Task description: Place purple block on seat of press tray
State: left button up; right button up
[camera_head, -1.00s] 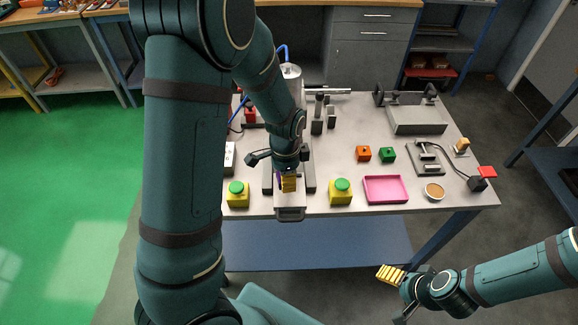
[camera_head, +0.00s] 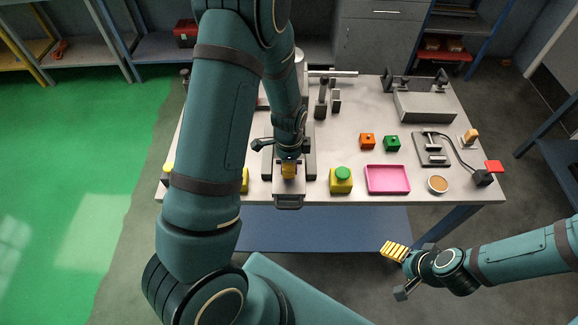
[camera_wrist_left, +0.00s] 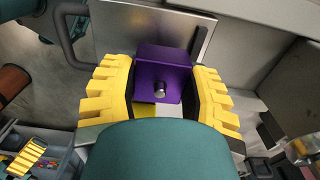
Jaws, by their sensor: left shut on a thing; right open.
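The purple block (camera_wrist_left: 165,75) sits between the yellow fingers of my left gripper (camera_wrist_left: 163,100) in the left wrist view, with a small metal knob on its near face. In the head view my left gripper (camera_head: 289,171) is over the press tray (camera_head: 289,197), a grey plate with a front handle at the table's front edge. The tray plate also shows behind the block in the left wrist view (camera_wrist_left: 120,40). The seat is hidden, and I cannot tell whether the block touches the tray. My right gripper (camera_head: 397,272) is open and empty, off the table at the lower right.
A yellow box with a green button (camera_head: 341,181) stands right of the tray, beside a pink tray (camera_head: 387,179). Orange (camera_head: 367,141) and green (camera_head: 391,143) blocks lie behind. My left arm covers the table's left part.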

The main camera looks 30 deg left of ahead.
pick_arm(q)
jog(key=shift+f, duration=0.75)
jog(key=shift+w+f, duration=0.1)
jog(key=shift+f, duration=0.05)
jog(key=shift+f, duration=0.15)
jog(key=o, duration=1.3)
jog(key=shift+c, duration=0.2)
